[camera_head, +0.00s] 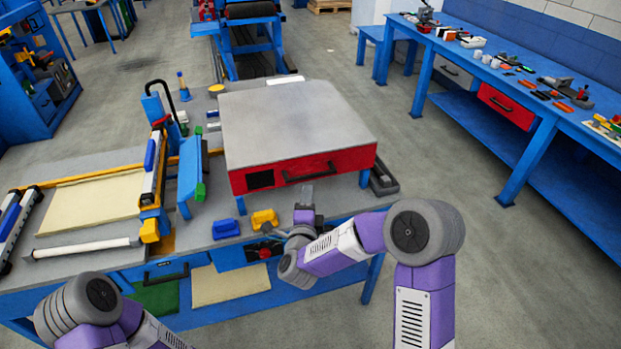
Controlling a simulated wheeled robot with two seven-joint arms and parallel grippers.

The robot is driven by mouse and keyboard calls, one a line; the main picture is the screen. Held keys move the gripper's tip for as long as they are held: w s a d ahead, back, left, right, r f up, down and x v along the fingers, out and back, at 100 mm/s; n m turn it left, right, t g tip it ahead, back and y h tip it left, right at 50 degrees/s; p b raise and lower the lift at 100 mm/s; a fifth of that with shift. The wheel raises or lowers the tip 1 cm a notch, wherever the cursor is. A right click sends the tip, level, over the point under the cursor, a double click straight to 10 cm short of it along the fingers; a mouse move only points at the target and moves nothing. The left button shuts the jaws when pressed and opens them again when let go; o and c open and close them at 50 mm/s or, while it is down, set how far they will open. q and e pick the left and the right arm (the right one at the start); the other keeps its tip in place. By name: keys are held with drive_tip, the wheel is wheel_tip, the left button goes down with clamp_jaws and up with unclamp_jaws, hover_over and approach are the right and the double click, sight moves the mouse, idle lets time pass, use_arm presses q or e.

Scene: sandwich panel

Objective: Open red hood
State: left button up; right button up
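The red hood (340,162) is a wide box with a flat grey top and red front, sitting shut on the workbench. A dark bar handle (309,175) runs along its front face, beside a black square opening (260,180). My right gripper (306,193) is just in front of the hood, its tip close below the handle. I cannot tell whether it touches the handle, or whether its fingers are open or shut. My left arm shows only at the bottom left, and its gripper is out of view.
Yellow (265,219) and blue (226,229) blocks lie on the bench's front edge, left of my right gripper. A blue upright plate (190,170) and a yellow-framed panel station (95,200) stand left of the hood. Open floor lies to the right, before another blue bench (560,75).

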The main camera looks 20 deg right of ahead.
sight(311, 178)
drive_tip(key=x, duration=0.7)
drive_tip(key=shift+w+d, duration=0.15)
drive_tip(key=shift+w, duration=0.05)
drive_tip(key=shift+c, duration=0.4)
drive_tip(key=shift+r, duration=0.1)
clamp_jaws()
